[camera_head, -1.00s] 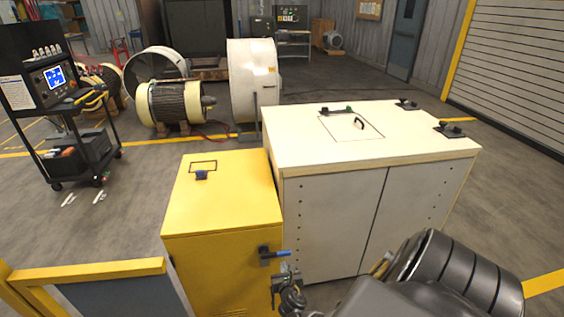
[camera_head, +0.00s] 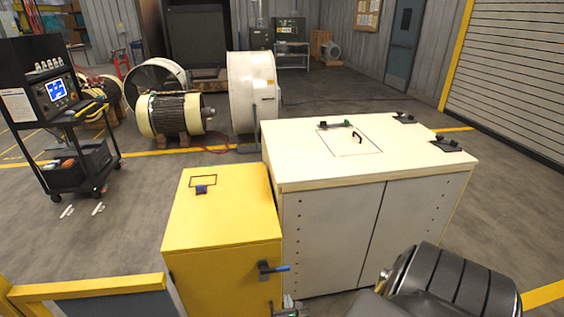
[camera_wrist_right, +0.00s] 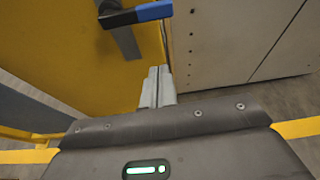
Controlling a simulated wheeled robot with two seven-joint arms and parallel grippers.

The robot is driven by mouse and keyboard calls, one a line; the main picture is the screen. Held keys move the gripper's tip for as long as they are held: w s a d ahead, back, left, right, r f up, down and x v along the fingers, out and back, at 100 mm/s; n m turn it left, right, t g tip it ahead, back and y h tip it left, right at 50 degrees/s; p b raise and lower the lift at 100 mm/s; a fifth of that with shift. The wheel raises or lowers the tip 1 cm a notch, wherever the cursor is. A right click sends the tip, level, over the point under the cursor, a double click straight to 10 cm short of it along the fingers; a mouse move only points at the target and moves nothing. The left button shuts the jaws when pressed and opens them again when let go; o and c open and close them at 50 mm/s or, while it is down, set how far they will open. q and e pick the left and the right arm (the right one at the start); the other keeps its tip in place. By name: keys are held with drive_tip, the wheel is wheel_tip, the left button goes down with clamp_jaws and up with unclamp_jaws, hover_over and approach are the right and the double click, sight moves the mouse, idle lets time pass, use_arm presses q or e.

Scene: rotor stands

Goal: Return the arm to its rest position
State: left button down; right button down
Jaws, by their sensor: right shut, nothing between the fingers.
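My right arm (camera_head: 440,285) comes in at the lower right of the head view. My right gripper (camera_wrist_right: 158,75) shows in the right wrist view with its two fingers together and nothing between them. It is below and apart from the blue-ended handle (camera_wrist_right: 150,12) on the yellow cabinet. In the head view the same handle (camera_head: 275,269) is on the cabinet's front, and only a small part of the gripper shows at the bottom edge below it. My left gripper is not in view.
The yellow cabinet (camera_head: 225,220) stands beside a white-topped cabinet (camera_head: 290,165) with small black fittings on top. A yellow-edged barrier (camera_head: 90,287) is at the lower left. A black cart (camera_head: 75,150) and motors (camera_head: 172,116) stand farther back. Open floor lies left of the yellow cabinet.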

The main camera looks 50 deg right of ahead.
idle(0.3)
drive_tip(key=s+a+f+m+g+y, duration=0.25)
drive_tip(key=s+f+m, duration=0.25)
drive_tip(key=f+m, duration=0.4)
drive_tip(key=s+a+f+m+g+y, duration=0.2)
drive_tip(key=s+a+f+m+y, duration=0.15)
drive_tip(key=s+f+m, duration=0.45)
drive_tip(key=s+a+f+m+g+y, duration=0.1)
drive_tip(key=s+a+f+m, duration=0.1)
drive_tip(key=s, duration=0.5)
drive_tip(key=s+a+f+m+g+y, duration=0.1)
drive_tip(key=s+a+f+m+g, duration=0.1)
drive_tip(key=s, duration=0.5)
drive_tip(key=s+a+f+m+g+y+b, duration=0.1)
drive_tip(key=s+a+f+m+g, duration=0.1)
drive_tip(key=s+a+f+m, duration=0.2)
drive_tip(key=s+a+m, duration=0.1)
drive_tip(key=s+a, duration=0.1)
drive_tip(key=s, duration=0.1)
drive_tip(key=shift+a+f, duration=0.25)
drive_tip(key=shift+a, duration=0.1)
